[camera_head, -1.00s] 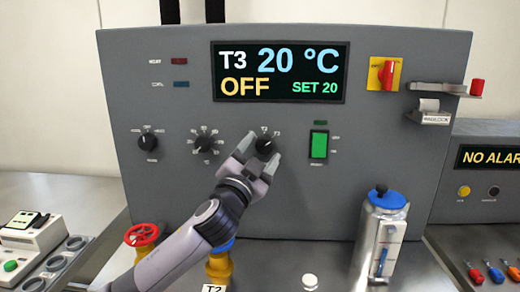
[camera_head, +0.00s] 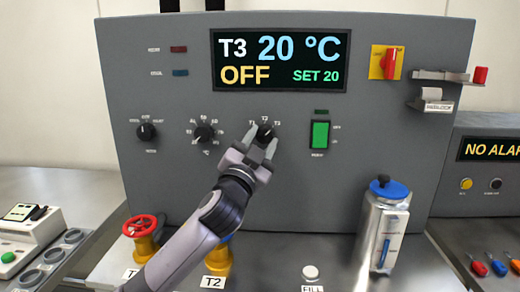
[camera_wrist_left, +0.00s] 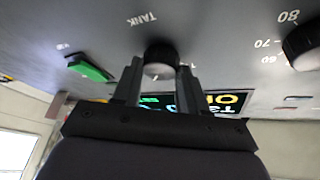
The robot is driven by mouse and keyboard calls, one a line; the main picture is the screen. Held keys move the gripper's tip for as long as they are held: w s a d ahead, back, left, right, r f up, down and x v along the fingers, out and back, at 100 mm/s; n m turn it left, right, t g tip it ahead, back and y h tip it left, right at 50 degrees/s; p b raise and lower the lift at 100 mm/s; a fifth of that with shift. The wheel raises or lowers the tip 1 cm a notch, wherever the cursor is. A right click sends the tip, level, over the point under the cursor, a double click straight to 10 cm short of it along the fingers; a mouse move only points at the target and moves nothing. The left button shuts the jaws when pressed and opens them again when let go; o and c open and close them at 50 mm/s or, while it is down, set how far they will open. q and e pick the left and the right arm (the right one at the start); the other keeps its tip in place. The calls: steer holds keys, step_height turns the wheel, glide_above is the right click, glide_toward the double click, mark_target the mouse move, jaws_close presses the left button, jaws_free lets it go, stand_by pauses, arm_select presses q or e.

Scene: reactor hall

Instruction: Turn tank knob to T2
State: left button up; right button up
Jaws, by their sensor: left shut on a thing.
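The black tank knob (camera_head: 265,130) is on the grey panel below the display, with T1, T2 and T3 marked around it. The display (camera_head: 281,60) reads T3, 20 °C, OFF, SET 20. My left gripper (camera_head: 262,140) is shut on the tank knob, one finger on each side. In the left wrist view the knob (camera_wrist_left: 160,58) sits between the finger ends (camera_wrist_left: 158,72), near the upside-down word TANK. The knob's pointer is too small to read clearly. My right gripper is not in view.
A temperature knob (camera_head: 204,133) and another selector (camera_head: 147,132) lie left of the tank knob. A green switch (camera_head: 319,135) is close on its right. A red valve wheel (camera_head: 140,225) and a blue-lidded canister (camera_head: 383,225) stand below.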

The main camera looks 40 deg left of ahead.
arm_select(q)
steer(key=n+y+b, duration=0.1)
steer(key=n+b, duration=0.1)
steer(key=n, duration=0.1)
steer(key=n+y+b, duration=0.2)
steer(key=b, duration=0.1)
steer(key=f+n+y+b, duration=0.1)
steer(key=n+b, duration=0.2)
steer(key=shift+w+d+n+g+y, duration=0.15)
steer(key=shift+d+n+g+y, duration=0.15)
steer(key=shift+y, duration=0.1)
steer(key=n+y+b, duration=0.1)
steer(key=n+b, duration=0.1)
steer(key=shift+r+n+g, duration=0.15)
steer(key=shift+n+g, duration=0.25)
steer(key=shift+r+n+y+b, duration=0.15)
steer(key=shift+n+y+b, duration=0.35)
steer(key=shift+n+b, duration=0.25)
steer(key=shift+g, duration=0.3)
steer(key=shift+r, duration=0.1)
steer(key=o, duration=1)
steer(key=shift+o, duration=0.2)
